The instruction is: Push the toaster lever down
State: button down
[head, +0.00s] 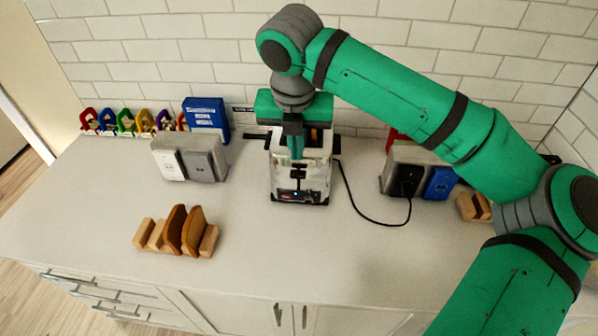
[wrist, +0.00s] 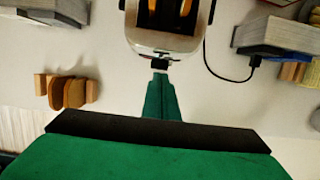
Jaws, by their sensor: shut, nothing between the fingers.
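The white and silver toaster (head: 316,170) stands on the counter with its front towards me. It also shows at the top of the wrist view (wrist: 176,42), with something brown-orange in its slots. Its black lever (head: 298,174) sticks out of the front face, above a dark panel with a small blue light; it is also in the wrist view (wrist: 160,64). My gripper (head: 297,155) is shut and empty, pointing down at the toaster's front. In the wrist view its green fingertips (wrist: 160,78) are close to the lever; I cannot tell whether they touch it.
A wooden rack (head: 208,241) with brown bread slices stands at front left. Grey and white boxes (head: 205,160) stand left of the toaster, and a grey box (head: 405,174) with a blue item stands right. A black cord (head: 352,203) runs across the counter. The front middle is clear.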

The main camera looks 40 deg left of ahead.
aim_at(298, 174)
jog(key=shift+x, duration=3.2)
jog(key=shift+f, duration=0.15)
jog(key=shift+f, duration=0.1)
jog(key=x, duration=0.3)
jog(key=s+x, duration=0.1)
jog(key=x, duration=0.1)
jog(key=shift+s+d+f, duration=0.1)
jog(key=shift+d+f, duration=0.15)
jog(key=shift+f, duration=0.2)
jog(key=shift+s+d+r, duration=0.25)
jog(key=shift+s+d, duration=0.15)
jog(key=shift+s, duration=0.2)
jog(key=shift+s+d+r, duration=0.25)
jog(key=shift+s+d, duration=0.15)
jog(key=shift+s, duration=0.2)
